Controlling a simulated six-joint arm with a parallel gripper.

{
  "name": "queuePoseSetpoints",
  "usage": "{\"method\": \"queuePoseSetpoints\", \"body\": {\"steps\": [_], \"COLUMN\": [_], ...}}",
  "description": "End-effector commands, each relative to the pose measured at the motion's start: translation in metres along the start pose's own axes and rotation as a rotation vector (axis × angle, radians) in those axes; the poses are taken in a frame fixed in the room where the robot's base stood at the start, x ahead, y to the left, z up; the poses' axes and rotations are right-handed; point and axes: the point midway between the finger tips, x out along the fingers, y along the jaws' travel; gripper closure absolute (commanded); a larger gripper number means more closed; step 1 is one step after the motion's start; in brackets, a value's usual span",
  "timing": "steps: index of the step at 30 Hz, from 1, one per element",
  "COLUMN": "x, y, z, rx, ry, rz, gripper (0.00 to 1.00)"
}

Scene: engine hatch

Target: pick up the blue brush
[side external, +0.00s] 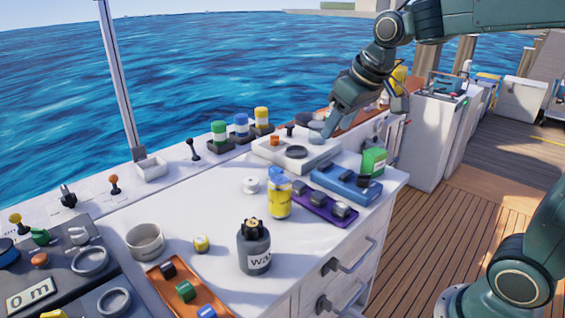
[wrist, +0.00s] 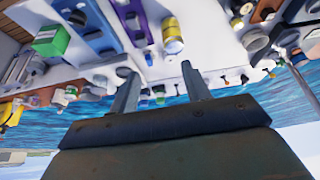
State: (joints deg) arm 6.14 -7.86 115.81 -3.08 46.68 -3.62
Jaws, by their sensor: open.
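I cannot make out a blue brush for certain in either view. The clearest blue thing is a long blue tray-like piece (side external: 345,185) with dark parts on it, at the right of the white worktop. It also shows in the wrist view (wrist: 88,38), at the upper left. My gripper (wrist: 157,72) is open and empty, with its two fingers apart. In the side view my arm reaches in from the upper right, over the far right of the worktop, and the fingertips are hard to tell there.
A green box (side external: 374,161), a purple tray (side external: 318,205) and a yellow bottle (side external: 279,200) stand close to the blue piece. A dark bottle (side external: 254,250) and an orange tray (side external: 168,286) are nearer. The middle left of the white worktop (side external: 195,205) is mostly clear.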

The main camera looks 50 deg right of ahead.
Motion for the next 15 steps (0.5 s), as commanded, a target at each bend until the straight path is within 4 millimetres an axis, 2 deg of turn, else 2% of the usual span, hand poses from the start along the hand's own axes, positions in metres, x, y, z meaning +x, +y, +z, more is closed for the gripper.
{"method": "queuePoseSetpoints", "body": {"steps": [6,15], "x": [0.037,0.098], "y": [0.015,0.040], "z": [-0.043,-0.091], "rx": [0.001,0.002], "ry": [-0.017,-0.033], "rz": [-0.001,-0.003], "gripper": [0.53,0.53]}}
